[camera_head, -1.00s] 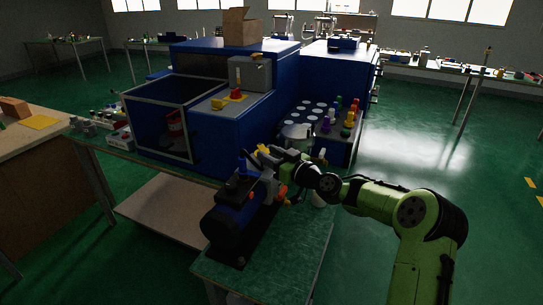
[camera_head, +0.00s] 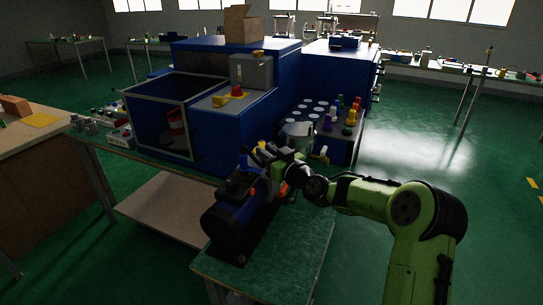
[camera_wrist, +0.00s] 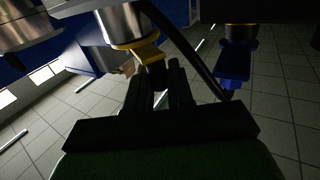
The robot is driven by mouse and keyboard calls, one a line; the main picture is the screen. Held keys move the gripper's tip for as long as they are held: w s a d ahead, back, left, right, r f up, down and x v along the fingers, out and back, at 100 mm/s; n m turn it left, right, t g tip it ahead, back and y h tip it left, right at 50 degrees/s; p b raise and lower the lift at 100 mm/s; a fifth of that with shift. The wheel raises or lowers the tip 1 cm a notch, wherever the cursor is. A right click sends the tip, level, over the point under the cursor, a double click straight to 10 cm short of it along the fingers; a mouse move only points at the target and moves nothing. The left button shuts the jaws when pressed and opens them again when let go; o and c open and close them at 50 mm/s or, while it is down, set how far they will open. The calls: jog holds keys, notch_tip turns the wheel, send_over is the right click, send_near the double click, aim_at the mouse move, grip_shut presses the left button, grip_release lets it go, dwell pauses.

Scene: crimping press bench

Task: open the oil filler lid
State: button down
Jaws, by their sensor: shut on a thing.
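A vacuum-pump-like machine with a dark blue motor body (camera_head: 228,218) stands on the green bench top. A small yellow part, apparently the lid, shows at the pump's far end in the head view (camera_head: 261,145). In the wrist view it is a yellow collar with a tab (camera_wrist: 148,50) against a metal cylinder (camera_wrist: 122,22). My gripper (camera_wrist: 158,72) is shut on the yellow tab; its fingers hide part of it. It also shows in the head view (camera_head: 268,153), small and dark. A blue fitting (camera_wrist: 234,65) is to the right of the fingers.
The blue press cabinet (camera_head: 232,125) stands just behind the pump, with its open-framed bay at left. A rack with coloured bottles (camera_head: 338,130) is behind my gripper. Open green floor (camera_head: 440,140) lies to the right. A dark hose (camera_wrist: 190,50) passes close to the fingers.

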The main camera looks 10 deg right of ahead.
jog(key=c, duration=1.1)
grip_release()
jog(key=b+v, duration=0.1)
jog(key=v, duration=1.4)
jog(key=shift+s, duration=0.4)
